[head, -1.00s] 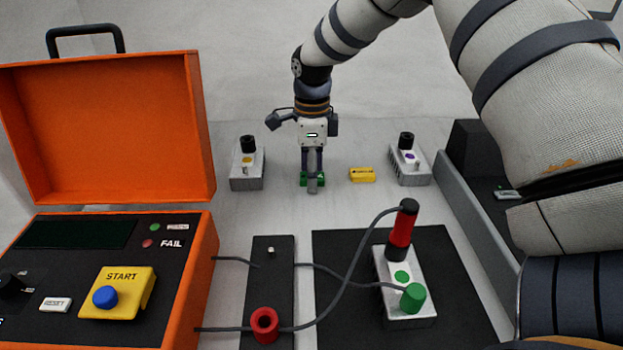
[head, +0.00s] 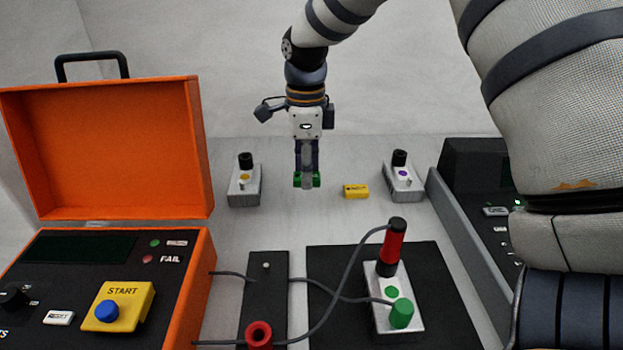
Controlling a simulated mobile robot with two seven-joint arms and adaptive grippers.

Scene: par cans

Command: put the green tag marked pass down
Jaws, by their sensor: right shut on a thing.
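My right gripper (head: 307,182) points down over the back of the grey table, between two small metal boxes. It is shut on a green tag (head: 316,180), whose green ends show on both sides of the fingers. The fingers hide the tag's middle, and no marking on it can be read. The tag appears slightly above the table, though the exact gap is hard to tell. My left gripper is not in view.
A yellow tag (head: 356,191) lies to the right of the gripper. Metal boxes stand left (head: 244,187) and right (head: 403,182). An open orange tester case (head: 110,150) is at left. A metal box with a red-handled probe (head: 391,248) sits on a black mat (head: 335,263) in front.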

